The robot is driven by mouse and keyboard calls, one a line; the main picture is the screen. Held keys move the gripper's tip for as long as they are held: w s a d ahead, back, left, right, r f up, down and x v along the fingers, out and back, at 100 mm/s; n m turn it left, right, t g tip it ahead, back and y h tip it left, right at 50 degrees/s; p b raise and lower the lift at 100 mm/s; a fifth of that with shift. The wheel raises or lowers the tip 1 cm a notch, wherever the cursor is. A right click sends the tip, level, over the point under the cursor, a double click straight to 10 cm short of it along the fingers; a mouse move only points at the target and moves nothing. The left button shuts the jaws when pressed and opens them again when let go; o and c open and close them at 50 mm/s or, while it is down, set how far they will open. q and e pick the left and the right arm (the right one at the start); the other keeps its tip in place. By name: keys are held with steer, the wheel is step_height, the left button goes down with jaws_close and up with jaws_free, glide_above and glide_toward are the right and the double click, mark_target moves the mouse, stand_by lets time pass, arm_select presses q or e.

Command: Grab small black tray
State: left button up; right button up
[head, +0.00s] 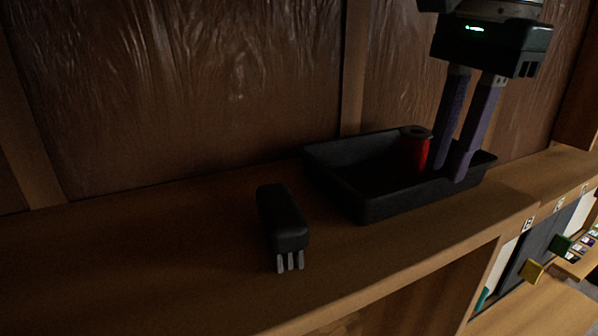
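The small black tray (385,208) sits on the wooden ledge, right of the middle of the head view. It is a shallow rectangular tray with raised walls. My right gripper (450,172) points down at its right end. Its two purple fingers have a narrow gap between them. The nearer fingertip overlaps the front wall near the right corner, and the other appears on the inner side. I cannot tell whether the fingers press on the wall. My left gripper is not in view.
A red cylinder (413,152) with a dark top stands in the tray. A black object with grey prongs (282,219) lies on the ledge (130,260) to the left. A plastic-covered wall (230,80) rises behind. Small coloured items lie lower right.

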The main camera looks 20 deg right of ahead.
step_height(320, 180, down, 3)
steer(key=shift+w+r+b, duration=0.1)
steer(key=shift+w+b, duration=0.05)
steer(key=shift+b, duration=0.35)
steer(key=shift+c, duration=0.3)
jaws_close()
steer(key=shift+r, duration=0.1)
stand_by(0.5)
